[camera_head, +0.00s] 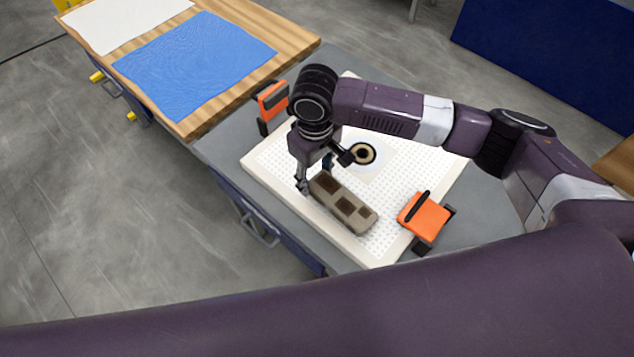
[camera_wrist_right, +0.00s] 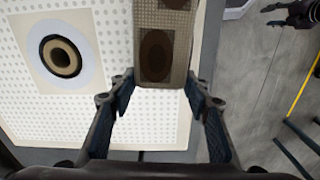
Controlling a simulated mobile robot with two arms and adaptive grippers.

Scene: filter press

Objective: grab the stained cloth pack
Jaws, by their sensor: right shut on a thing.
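The stained cloth pack (camera_head: 345,205) is a long beige-grey block with dark brown patches. It lies along the white perforated plate (camera_head: 268,178) in the head view. My right gripper (camera_head: 315,175) is at its upper-left end, pointing down. In the right wrist view the fingers (camera_wrist_right: 160,84) stand on both sides of the near end of the pack (camera_wrist_right: 180,62), shut on it. The pack's far end is out of that view. A dark gripper shape, likely my left gripper (camera_wrist_right: 290,14), shows at the wrist view's upper right; its jaw state is unclear.
The plate has a dark-rimmed round hole (camera_head: 362,153) beside the pack. Orange-and-black clamps (camera_head: 272,101) (camera_head: 425,215) stand at two plate edges on a grey table (camera_head: 225,150). A wooden table (camera_head: 290,38) with a blue sheet (camera_head: 195,62) and a white sheet (camera_head: 118,18) adjoins it.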

